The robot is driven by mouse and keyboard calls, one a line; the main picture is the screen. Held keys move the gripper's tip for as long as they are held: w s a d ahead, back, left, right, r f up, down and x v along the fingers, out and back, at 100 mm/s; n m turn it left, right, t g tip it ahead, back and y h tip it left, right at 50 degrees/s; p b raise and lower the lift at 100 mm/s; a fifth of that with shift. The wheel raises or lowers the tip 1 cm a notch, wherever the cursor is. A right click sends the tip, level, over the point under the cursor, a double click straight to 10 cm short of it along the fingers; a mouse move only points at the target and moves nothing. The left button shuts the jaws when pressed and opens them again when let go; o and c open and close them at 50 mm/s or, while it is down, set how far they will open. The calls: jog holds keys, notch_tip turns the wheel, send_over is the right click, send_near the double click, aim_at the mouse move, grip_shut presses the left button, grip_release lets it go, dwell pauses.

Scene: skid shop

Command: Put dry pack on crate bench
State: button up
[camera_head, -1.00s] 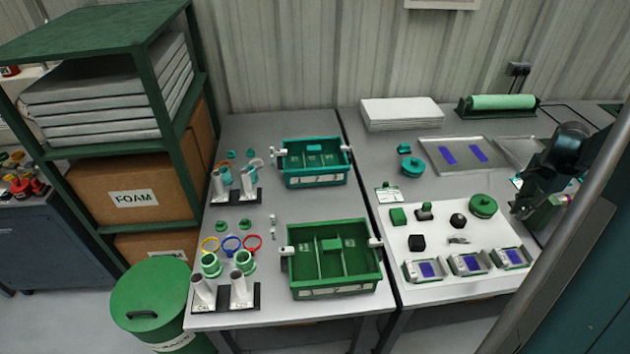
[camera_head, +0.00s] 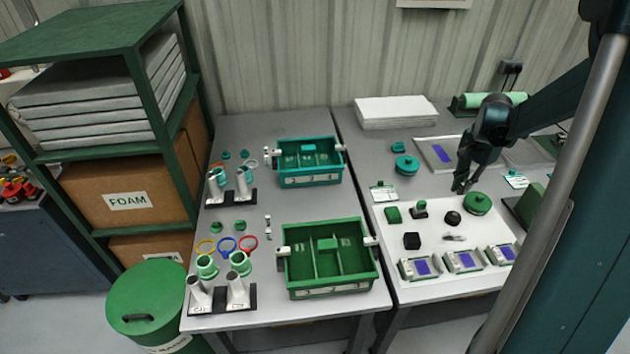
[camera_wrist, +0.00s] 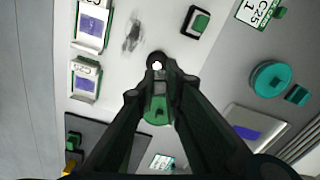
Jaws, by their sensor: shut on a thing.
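My gripper (camera_head: 460,186) hangs over the back part of the white mat on the right bench, left of and above the green round lid. In the wrist view my gripper (camera_wrist: 158,68) is shut, with a small pale thing (camera_wrist: 157,65) at its fingertips. I take this to be the dry pack; the fingers hide most of it, and its label cannot be read. The crate bench (camera_head: 256,190) is the grey table at left. It carries a green divided crate (camera_head: 330,290) in front and a teal crate (camera_head: 310,180) behind.
Tube stands and coloured rings occupy the crate bench's left side. A grey pole (camera_head: 545,190) crosses the head view at right.

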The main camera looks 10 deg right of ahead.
jog(key=w+a+n, duration=0.3)
jog(key=a+n, duration=0.1)
jog(key=a, duration=1.4)
jog(key=w+a+n, duration=0.3)
jog(key=a, duration=1.4)
jog(key=s+a+n, duration=0.2)
jog(key=s+a, duration=0.2)
jog(key=a, duration=0.7)
jog(key=s+a+n, duration=0.3)
jog(key=a, duration=0.8)
jog(key=s+a+n, duration=0.2)
jog(key=s+a, duration=0.2)
jog(key=a, duration=0.6)
jog(key=shift+w+f, duration=0.1)
jog(key=shift+f, duration=2.45)
jog(key=shift+f, duration=0.1)
jog(key=shift+f+b, duration=0.55)
jog(key=shift+f, duration=2.5)
jog(key=shift+f, duration=0.1)
